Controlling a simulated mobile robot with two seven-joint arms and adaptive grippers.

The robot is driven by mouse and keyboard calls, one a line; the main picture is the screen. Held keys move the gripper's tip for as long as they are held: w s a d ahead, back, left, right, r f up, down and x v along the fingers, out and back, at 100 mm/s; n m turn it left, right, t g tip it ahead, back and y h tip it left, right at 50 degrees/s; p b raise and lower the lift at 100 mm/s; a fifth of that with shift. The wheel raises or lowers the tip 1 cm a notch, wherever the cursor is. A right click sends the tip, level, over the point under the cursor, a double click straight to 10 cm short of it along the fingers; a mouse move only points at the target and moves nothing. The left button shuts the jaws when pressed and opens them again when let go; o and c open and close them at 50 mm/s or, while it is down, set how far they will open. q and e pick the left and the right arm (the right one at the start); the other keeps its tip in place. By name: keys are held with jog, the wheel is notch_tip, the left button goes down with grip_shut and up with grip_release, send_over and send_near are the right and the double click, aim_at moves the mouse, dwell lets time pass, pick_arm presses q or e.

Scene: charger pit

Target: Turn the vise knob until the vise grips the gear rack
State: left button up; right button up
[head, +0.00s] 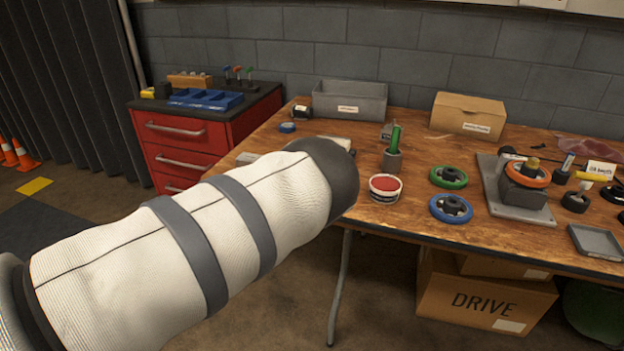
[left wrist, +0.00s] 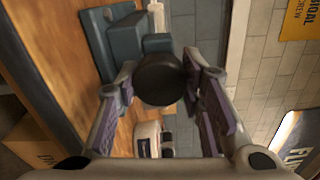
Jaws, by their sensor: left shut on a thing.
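The vise (left wrist: 117,42) shows blue-grey in the left wrist view, at the top, on the wooden bench. Its dark round knob (left wrist: 160,80) faces the camera in the middle. My left gripper (left wrist: 160,72) is shut on the knob, with one finger on each side of it. A pale piece (left wrist: 156,16), perhaps the gear rack, shows at the top edge beside the vise. I cannot tell whether the jaws touch it. In the head view my left arm hides the knob, the gripper and most of the vise. My right gripper is in neither view.
On the wooden bench (head: 412,222) stand a round tin (head: 385,188), green (head: 448,177) and blue (head: 451,208) handwheels, and an orange wheel (head: 527,172) on a grey fixture. A grey bin (head: 350,101) and cardboard box (head: 467,115) stand behind. A red cabinet (head: 190,150) is at left.

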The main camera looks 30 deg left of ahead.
pick_arm(q)
jog(key=shift+m+b, duration=0.6)
jog(key=shift+m, duration=1.7)
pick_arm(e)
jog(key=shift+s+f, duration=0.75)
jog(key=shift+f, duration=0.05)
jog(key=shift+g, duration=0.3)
pick_arm(q)
jog(key=o, duration=1.2)
jog(key=shift+s, duration=0.1)
jog(key=v, duration=1.2)
jog(key=shift+f, duration=0.1)
